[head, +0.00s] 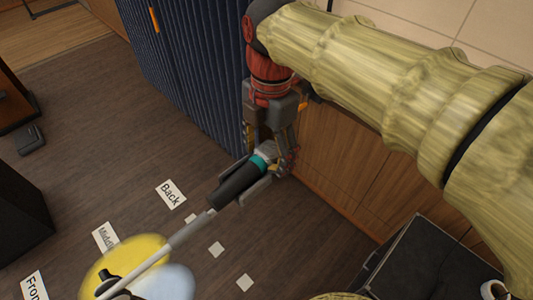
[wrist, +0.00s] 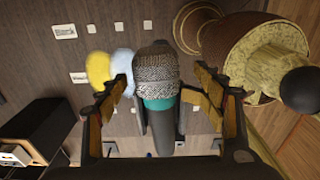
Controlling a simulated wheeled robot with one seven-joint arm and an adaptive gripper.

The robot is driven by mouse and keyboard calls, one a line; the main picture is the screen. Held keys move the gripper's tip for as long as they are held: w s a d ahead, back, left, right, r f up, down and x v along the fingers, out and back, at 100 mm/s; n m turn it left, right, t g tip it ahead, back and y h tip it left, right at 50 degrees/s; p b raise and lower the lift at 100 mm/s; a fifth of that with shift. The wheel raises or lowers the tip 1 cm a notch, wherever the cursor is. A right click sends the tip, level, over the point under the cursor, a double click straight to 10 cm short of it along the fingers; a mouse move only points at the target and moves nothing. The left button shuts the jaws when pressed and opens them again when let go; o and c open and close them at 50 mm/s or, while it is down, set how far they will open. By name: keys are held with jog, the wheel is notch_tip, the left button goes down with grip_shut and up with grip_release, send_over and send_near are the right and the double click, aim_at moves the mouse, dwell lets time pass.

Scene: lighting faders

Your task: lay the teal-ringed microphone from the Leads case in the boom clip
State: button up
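The microphone (head: 234,185) has a black body, a teal ring (head: 259,162) and a grey mesh head. It lies along the boom clip (head: 262,190), between the clip's dark side walls, at the upper end of the thin grey boom (head: 187,232). In the wrist view the mesh head (wrist: 157,68) and teal ring (wrist: 160,103) are between my fingers. My gripper (head: 268,150) is at the head end of the microphone. Its fingers (wrist: 161,82) are spread, with a gap on each side of the mesh head. How deep the microphone sits in the clip is hard to tell.
Blurred yellow (head: 125,262) and pale blue round shapes are near the boom's lower end. Floor labels include Back (head: 171,194). A pleated blue curtain (head: 185,70) and wooden cabinets (head: 335,155) stand behind. A black case (head: 430,258) is at lower right.

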jog(key=shift+r, duration=0.1)
dwell(0.3)
notch_tip(320, 180, up, 12)
jog(key=shift+w+d, duration=0.25)
dwell(0.5)
notch_tip(320, 180, up, 8)
jog(key=p, duration=0.7)
dwell(0.6)
